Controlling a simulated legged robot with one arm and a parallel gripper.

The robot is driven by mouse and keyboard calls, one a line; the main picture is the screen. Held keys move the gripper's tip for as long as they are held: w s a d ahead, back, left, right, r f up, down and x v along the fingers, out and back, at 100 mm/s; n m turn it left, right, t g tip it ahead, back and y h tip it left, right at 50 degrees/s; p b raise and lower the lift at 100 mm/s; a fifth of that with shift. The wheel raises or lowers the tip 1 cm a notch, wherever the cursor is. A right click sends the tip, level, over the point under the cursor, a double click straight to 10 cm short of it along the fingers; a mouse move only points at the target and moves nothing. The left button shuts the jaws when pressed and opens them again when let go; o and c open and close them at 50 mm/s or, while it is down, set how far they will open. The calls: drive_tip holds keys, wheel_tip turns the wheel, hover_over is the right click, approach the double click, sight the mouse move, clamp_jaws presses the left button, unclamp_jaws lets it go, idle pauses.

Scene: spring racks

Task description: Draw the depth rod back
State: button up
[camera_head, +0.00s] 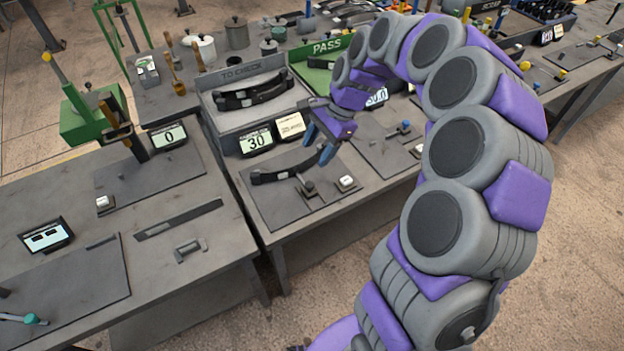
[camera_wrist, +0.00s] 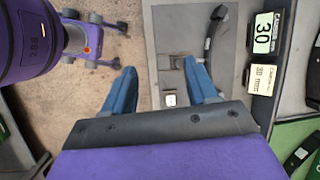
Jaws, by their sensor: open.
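My gripper (camera_head: 319,146) is open and empty above the middle bench mat; its two blue fingers spread wide in the wrist view (camera_wrist: 160,68). Below it are a black curved leaf spring (camera_head: 283,174) and a small grey fixture (camera_head: 308,188), also in the wrist view (camera_wrist: 177,62). Which part is the depth rod I cannot tell for certain. A thin rod with a blue knob (camera_head: 405,127) lies on the mat to the right. Another rod with a teal knob (camera_head: 33,319) lies at the lower left. The gripper touches neither.
A white button block (camera_head: 346,183) stands by the fixture, also in the wrist view (camera_wrist: 170,100). Behind are a display reading 30 (camera_head: 256,141) and the TO CHECK tray (camera_head: 215,113) holding springs. A green press (camera_head: 90,115) stands at the left. A gap separates the benches.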

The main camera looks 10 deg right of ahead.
drive_tip(key=w+d+f+m, duration=0.6)
drive_tip(key=w+d+f, duration=0.1)
drive_tip(key=b, duration=0.3)
approach(310, 184)
drive_tip(key=shift+t, duration=0.3)
drive_tip(key=x, duration=0.8)
drive_tip(key=shift+s+f, duration=0.2)
drive_tip(key=shift+f, duration=0.1)
clamp_jaws()
